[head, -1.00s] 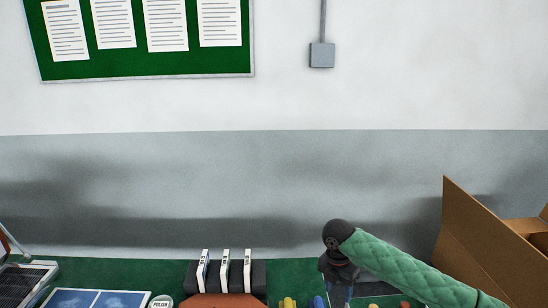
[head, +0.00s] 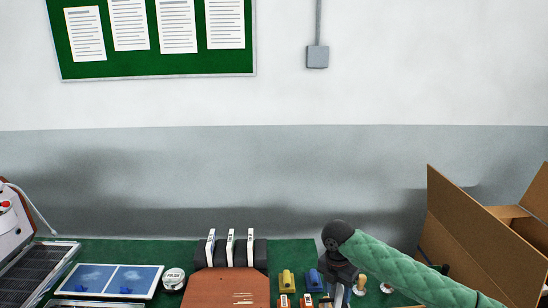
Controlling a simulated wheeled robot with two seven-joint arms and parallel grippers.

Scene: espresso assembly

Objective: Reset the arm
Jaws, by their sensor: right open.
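My right arm comes in from the lower right in a green quilted sleeve, with a dark wrist joint at its end. My right gripper (head: 340,294) points down over the green mat (head: 290,250) and is open. Its fingertips are near the bottom edge of the picture, and I see nothing held between them. Small blue and yellow pieces stand just left of it. My left gripper is not in view.
A cardboard box (head: 468,240) stands open at the right, close to my right arm. A brown board (head: 230,288), a black holder with white cards, a round tin (head: 174,279), a blue-pictured panel (head: 112,279) and a machine (head: 12,225) with a grate fill the left and middle.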

